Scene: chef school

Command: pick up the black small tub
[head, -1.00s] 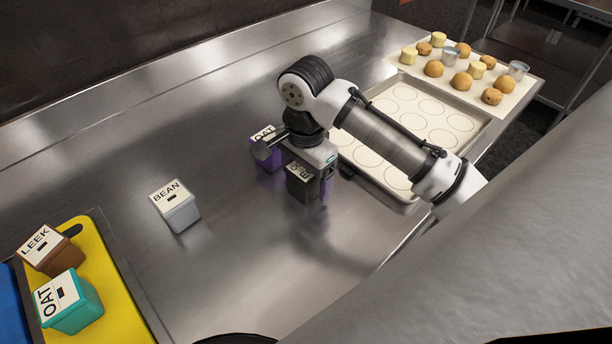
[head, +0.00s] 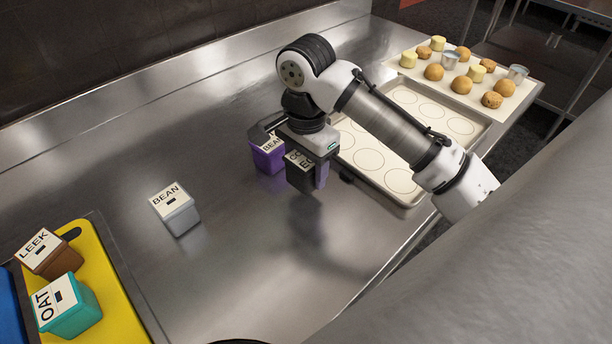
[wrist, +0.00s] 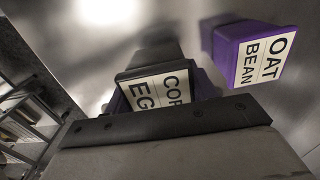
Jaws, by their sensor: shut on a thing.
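The black small tub (head: 301,177) is held by my gripper (head: 308,172), which is shut on it. The tub hangs a little above the steel counter, with its shadow below it. In the wrist view the black tub (wrist: 160,78) shows a white lid label that is partly covered, with letters like "COR" and "EG". A purple finger pad shows beside the tub in the head view.
A purple tub (head: 268,157) stands close behind and left of the black one; it also shows in the wrist view (wrist: 228,50). A grey BEAN tub (head: 181,217) stands left. A yellow board (head: 112,312) holds brown and teal tubs. A baking tray (head: 404,202) lies right. The front counter is clear.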

